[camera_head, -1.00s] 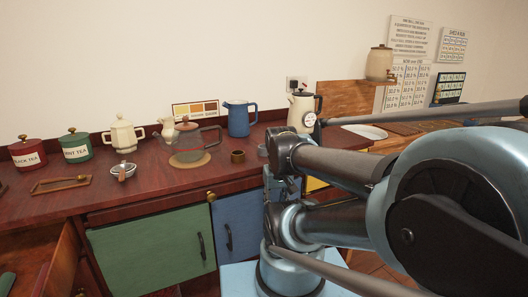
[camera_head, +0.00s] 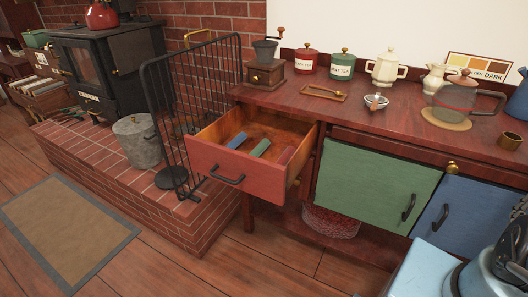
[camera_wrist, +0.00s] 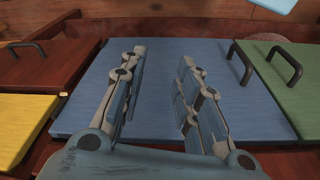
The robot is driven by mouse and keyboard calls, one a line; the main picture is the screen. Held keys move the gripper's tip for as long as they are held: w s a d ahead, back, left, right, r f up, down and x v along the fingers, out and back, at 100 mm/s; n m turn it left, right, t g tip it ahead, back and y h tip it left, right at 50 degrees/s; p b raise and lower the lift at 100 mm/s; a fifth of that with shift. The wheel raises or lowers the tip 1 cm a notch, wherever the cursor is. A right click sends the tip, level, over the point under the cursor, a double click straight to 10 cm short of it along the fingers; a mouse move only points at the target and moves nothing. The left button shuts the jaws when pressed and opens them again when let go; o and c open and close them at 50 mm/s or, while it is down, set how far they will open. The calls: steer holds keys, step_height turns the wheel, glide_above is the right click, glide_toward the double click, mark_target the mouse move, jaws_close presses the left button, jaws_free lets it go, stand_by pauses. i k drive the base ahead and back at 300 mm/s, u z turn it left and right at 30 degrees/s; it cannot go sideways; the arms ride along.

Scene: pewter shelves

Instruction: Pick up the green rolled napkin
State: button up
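The green rolled napkin (camera_head: 260,147) lies in an open red-fronted drawer (camera_head: 235,172) in the head view. It lies between a blue rolled napkin (camera_head: 237,140) and a red one (camera_head: 286,155), apart from both. My gripper (camera_wrist: 162,68) is open and empty in the wrist view, with its fingers in front of a blue cabinet door (camera_wrist: 160,110). The gripper is away from the drawer, and the napkins do not show in the wrist view.
A green cabinet door (camera_head: 375,185) is right of the drawer, with a blue door (camera_head: 455,215) beyond it. The countertop (camera_head: 385,115) holds jars, pots and a small tray. A black fireguard (camera_head: 195,100) stands left of the drawer on a brick hearth (camera_head: 110,175). Wooden floor is open in front.

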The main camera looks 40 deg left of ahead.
mark_target(264, 144)
steer(key=u, duration=1.45)
steer(key=k, duration=0.6)
steer(key=u, duration=0.3)
steer(key=i, duration=0.5)
